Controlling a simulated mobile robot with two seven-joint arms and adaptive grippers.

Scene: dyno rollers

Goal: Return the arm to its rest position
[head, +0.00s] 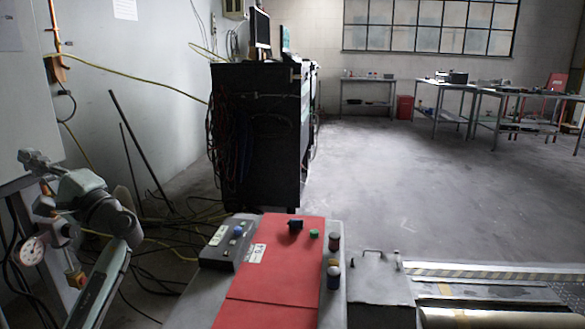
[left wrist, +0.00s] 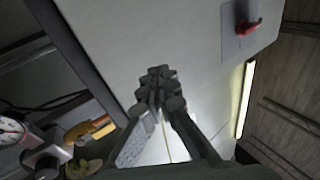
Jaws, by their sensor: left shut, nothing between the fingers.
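My left arm comes in at the lower left of the head view, bent upward, with its grey forearm (head: 103,285) at the bottom edge. My left gripper (head: 30,158) is at the arm's far end, in front of the pale grey cabinet (head: 25,95). In the left wrist view the gripper (left wrist: 158,76) has its dark fingers together and nothing between them. The cabinet's flat face (left wrist: 140,35) lies beyond the fingertips; I cannot tell the exact gap. My right gripper is in neither view.
A round dial gauge (head: 32,250) and yellow-handled valve (head: 76,279) sit close to my left arm. A red-topped console (head: 270,270) with knobs stands at front centre, rollers (head: 500,318) to its right. A black rack (head: 257,140) stands behind. Open floor lies beyond.

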